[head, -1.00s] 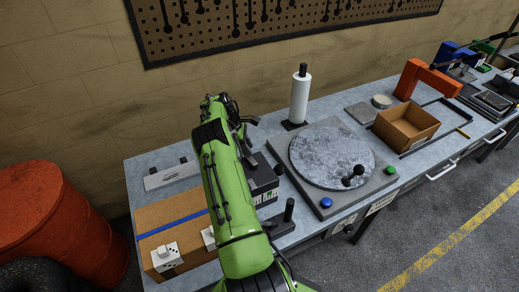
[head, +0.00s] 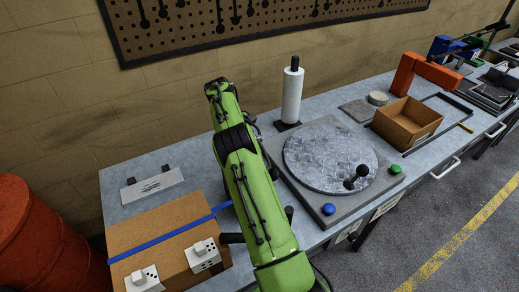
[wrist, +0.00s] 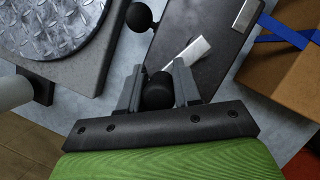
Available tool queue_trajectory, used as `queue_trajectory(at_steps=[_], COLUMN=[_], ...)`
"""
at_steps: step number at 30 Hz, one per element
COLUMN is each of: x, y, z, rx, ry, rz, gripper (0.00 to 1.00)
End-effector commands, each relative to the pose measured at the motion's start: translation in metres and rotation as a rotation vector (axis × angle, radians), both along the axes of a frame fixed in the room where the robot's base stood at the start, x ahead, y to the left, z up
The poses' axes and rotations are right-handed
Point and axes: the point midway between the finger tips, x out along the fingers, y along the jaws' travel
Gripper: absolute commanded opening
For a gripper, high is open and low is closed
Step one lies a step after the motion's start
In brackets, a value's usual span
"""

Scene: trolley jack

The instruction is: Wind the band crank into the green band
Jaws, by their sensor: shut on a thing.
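In the wrist view my gripper (wrist: 157,78) is shut on a black cylindrical grip (wrist: 157,93), which looks like the handle of the band crank. A pale metal bar (wrist: 188,54), apparently the crank's arm, runs up and to the right from the grip over a dark plate (wrist: 215,25). A black ball knob (wrist: 139,17) stands at the plate's left edge. No green band shows; it may be hidden. In the head view my green arm covers the crank unit and my fingers.
A round metal turntable (head: 315,155) with a black-knobbed handle, a blue button (head: 328,209) and a green button (head: 396,169) lies right of my arm. A white roll (head: 291,95) stands behind. A brown box with blue strap (head: 175,238) is at the left.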

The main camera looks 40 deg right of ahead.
Motion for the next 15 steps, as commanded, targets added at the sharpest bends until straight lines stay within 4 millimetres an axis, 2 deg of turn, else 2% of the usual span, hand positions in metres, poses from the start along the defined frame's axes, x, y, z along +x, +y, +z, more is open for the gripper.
queue_trajectory(at_steps=[4,14,15], x=[0.0010,0.0008,0.0008], y=[0.0063,0.0073,0.0073], z=[-0.0013,-0.0004,-0.0005], rx=[0.001,0.002,0.002], ry=[0.002,0.005,0.005], rz=[-0.002,-0.001,-0.001], gripper=[0.00,0.00,0.35])
